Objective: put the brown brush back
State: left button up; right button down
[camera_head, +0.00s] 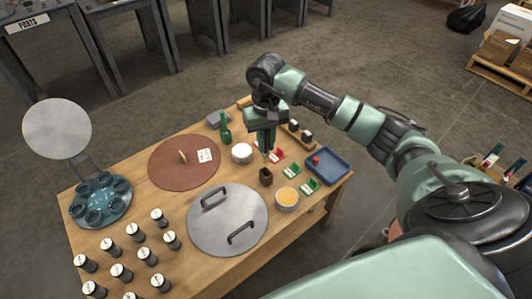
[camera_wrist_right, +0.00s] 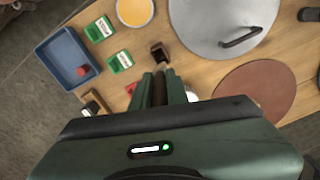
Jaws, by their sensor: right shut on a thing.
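The brown brush (camera_head: 266,176) is at the tips of my right gripper (camera_head: 265,150), with its dark block-shaped head below the fingers. In the right wrist view the brush head (camera_wrist_right: 159,52) shows just beyond the fingertips of my right gripper (camera_wrist_right: 163,78), which is shut on its slim upper part. I cannot tell whether the head touches the table. A wooden rack (camera_head: 246,101) with dark, pale-topped blocks (camera_head: 307,136) stands behind the gripper, partly hidden by it. The rack also shows in the right wrist view (camera_wrist_right: 95,98). My left gripper is not in view.
Close by are a bowl of orange content (camera_head: 287,198), a white bowl (camera_head: 241,153), green cards (camera_head: 309,186), a blue tray (camera_head: 326,165) and a green bottle (camera_head: 225,128). A grey two-handled lid (camera_head: 226,222) lies left of the brush. Several black-and-white canisters (camera_head: 147,256) stand front left.

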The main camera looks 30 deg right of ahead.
aim_at(266, 153)
notch_tip(266, 153, down, 4)
jog(key=shift+f+b, duration=0.1)
jog(key=shift+b, duration=0.25)
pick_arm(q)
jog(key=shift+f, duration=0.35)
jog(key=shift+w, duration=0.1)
pick_arm(e)
jog(key=shift+f+b, duration=0.35)
jog(key=shift+b, duration=0.05)
jog(key=shift+f, duration=0.1)
jog(key=c, duration=1.4)
grip_release()
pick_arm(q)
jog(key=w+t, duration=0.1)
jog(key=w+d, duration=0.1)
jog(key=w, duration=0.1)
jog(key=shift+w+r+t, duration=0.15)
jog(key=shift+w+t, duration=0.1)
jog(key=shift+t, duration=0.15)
